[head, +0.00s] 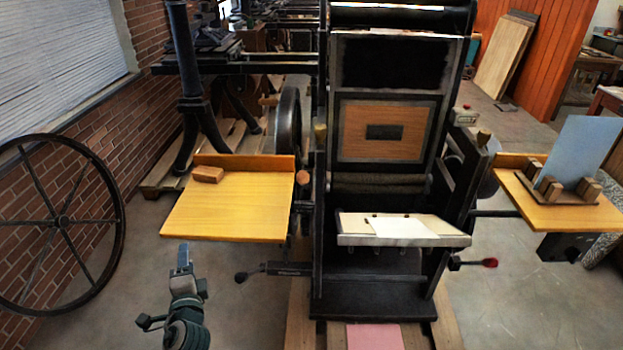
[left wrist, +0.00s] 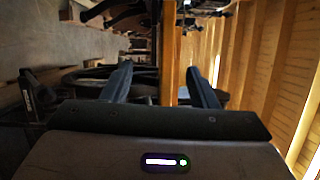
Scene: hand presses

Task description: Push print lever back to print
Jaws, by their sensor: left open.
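The hand press (head: 385,285) stands in the middle of the head view. A lever with a black knob (head: 241,277) sticks out from its lower left side. Another lever with a red knob (head: 490,262) sticks out from its lower right side. I cannot tell from the picture which is the print lever. A white sheet (head: 403,227) lies on the tilted bed (head: 352,238). My left gripper (head: 183,256) is empty, left of the black knob and apart from it. Its open fingers also show in the left wrist view (left wrist: 160,85). My right gripper is out of view.
A wooden side board (head: 230,205) with a small block (head: 208,174) juts out above and beyond my left gripper. A right shelf (head: 545,212) holds blue sheets (head: 582,150). A large spoked wheel (head: 118,215) stands at the left wall. Floor around my left gripper is clear.

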